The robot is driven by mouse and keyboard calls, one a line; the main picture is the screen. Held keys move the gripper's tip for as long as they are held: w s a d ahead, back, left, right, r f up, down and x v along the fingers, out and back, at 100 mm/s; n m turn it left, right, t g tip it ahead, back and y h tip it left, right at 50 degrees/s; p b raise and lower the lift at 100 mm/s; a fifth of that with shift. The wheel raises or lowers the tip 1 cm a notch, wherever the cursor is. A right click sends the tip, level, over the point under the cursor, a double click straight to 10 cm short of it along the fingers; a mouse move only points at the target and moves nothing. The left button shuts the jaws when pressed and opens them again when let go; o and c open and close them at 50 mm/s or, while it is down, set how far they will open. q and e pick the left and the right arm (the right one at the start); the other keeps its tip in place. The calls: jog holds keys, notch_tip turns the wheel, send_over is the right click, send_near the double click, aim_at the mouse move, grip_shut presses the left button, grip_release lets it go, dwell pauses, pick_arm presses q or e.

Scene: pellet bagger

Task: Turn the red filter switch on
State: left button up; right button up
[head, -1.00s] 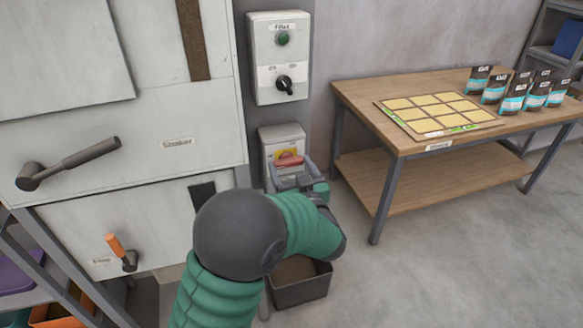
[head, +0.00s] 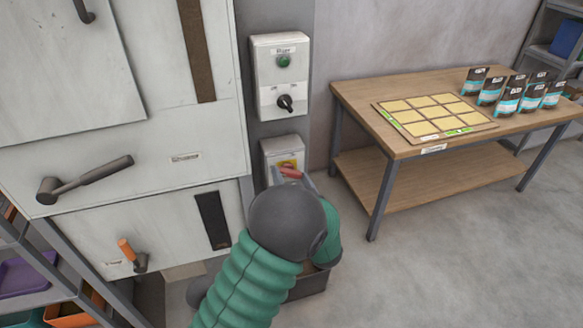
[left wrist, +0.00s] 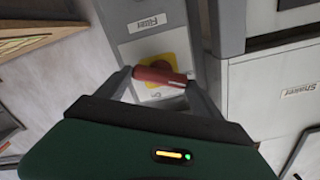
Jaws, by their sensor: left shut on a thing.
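The red filter switch (left wrist: 160,75) sits on a yellow plate on a grey box labelled Filter (left wrist: 147,22). It also shows in the head view (head: 290,172), on the lower box (head: 284,147) on the grey post. My left gripper (left wrist: 160,80) is shut on the red handle, with one finger at each end of it in the left wrist view. In the head view my left gripper (head: 291,176) is mostly hidden behind my green arm and dark joint. My right gripper is not in view.
Above is a control box with a green light (head: 284,61) and a black knob (head: 285,102). White machine panels with lever handles (head: 85,180) stand left. A wooden table (head: 405,149) with pouches stands right. A dark bin (head: 307,284) is below my arm.

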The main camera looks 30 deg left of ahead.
pick_arm(q)
jog(key=m+p, duration=0.6)
jog(key=shift+w+d+r+p, duration=0.1)
jog(key=shift+d+p, duration=0.1)
jog(key=shift+p, duration=0.2)
jog(key=m+p, duration=0.2)
jog(key=m, duration=0.1)
jog(key=shift+m, duration=0.4)
jog(key=shift+f+m+p, duration=0.2)
jog(key=shift+m+p, duration=0.25)
jog(key=shift+m, duration=0.2)
jog(key=shift+f+m+p, duration=0.2)
jog(key=shift+m+p, duration=0.25)
jog(key=shift+m, duration=0.2)
jog(key=shift+f, duration=0.1)
jog(key=o, duration=1.4)
jog(key=shift+w, duration=0.1)
jog(key=shift+c, duration=0.2)
jog(key=shift+d, duration=0.1)
